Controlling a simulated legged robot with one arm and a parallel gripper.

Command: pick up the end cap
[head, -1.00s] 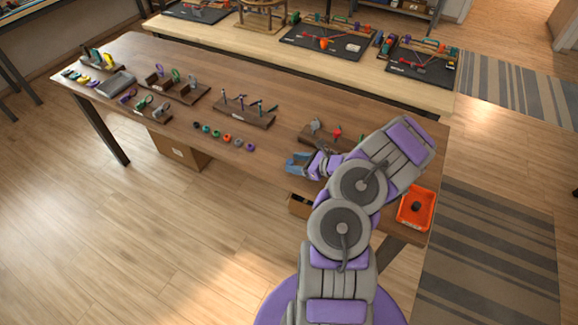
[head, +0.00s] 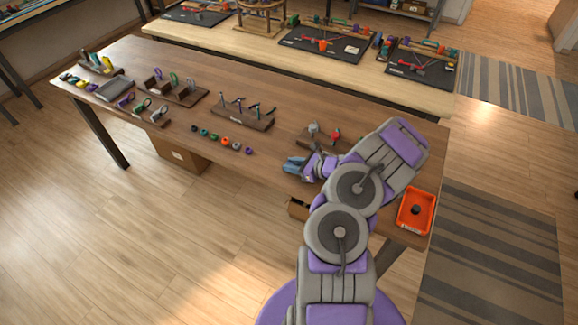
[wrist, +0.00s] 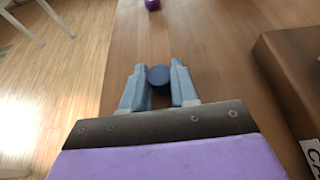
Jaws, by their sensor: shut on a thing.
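A dark blue round end cap (wrist: 158,77) sits between the two blue-grey fingers of my gripper (wrist: 156,68) in the wrist view. The fingers are shut on it near their tips, just over the wooden table. In the head view my gripper (head: 291,164) is low at the table's near edge, and the held cap cannot be made out there. A purple cap (head: 249,151) lies on the table to the left of my gripper, and it also shows ahead in the wrist view (wrist: 152,4).
An orange cap (head: 226,141) and several others form a row further left on the table (head: 290,105). A brown wooden rack (wrist: 285,65) stands close on the right in the wrist view. A red-orange tray (head: 405,222) with a dark item sits at the right end.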

